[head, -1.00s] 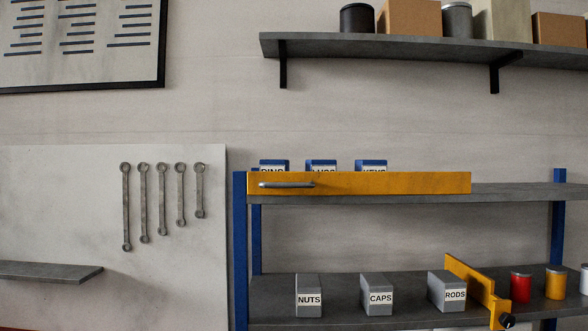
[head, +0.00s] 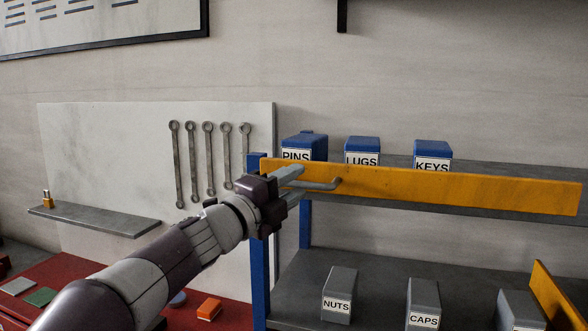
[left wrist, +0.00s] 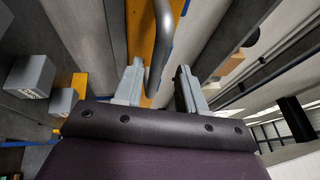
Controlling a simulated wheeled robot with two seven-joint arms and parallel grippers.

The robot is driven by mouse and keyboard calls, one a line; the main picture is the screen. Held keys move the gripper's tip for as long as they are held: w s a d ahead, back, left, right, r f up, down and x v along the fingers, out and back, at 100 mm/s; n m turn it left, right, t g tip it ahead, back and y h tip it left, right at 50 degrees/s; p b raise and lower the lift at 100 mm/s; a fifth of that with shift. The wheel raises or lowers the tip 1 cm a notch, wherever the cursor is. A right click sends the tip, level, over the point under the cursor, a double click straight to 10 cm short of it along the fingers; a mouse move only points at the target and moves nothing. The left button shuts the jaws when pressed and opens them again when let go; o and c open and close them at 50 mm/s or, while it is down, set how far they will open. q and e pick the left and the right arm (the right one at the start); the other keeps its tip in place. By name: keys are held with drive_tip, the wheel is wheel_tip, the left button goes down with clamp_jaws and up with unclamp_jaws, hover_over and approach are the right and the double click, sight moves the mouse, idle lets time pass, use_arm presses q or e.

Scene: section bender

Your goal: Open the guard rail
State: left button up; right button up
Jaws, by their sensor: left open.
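The guard rail (head: 430,187) is a long yellow bar along the front of the upper shelf. A grey bar handle (head: 325,186) sits near its left end. My left gripper (head: 298,181) is open at the handle's left part. In the left wrist view, the curved handle (left wrist: 163,45) reaches between the two spread fingers of my left gripper (left wrist: 160,70), with the yellow rail (left wrist: 140,35) behind it. I cannot tell whether a finger touches the handle. My right gripper is out of view.
Blue bins PINS (head: 304,147), LUGS (head: 362,151) and KEYS (head: 433,155) stand behind the rail. Grey bins NUTS (head: 339,294) and CAPS (head: 423,303) stand on the lower shelf. A blue post (head: 260,275) is below my gripper. Wrenches (head: 193,165) hang at left.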

use_arm(q)
drive_tip(key=shift+w+d+f, duration=0.2)
drive_tip(key=shift+w+d, duration=0.65)
drive_tip(key=shift+d, duration=0.05)
drive_tip(key=shift+s+a, duration=0.2)
drive_tip(key=shift+a, duration=0.05)
clamp_jaws()
drive_tip(key=shift+d, duration=0.15)
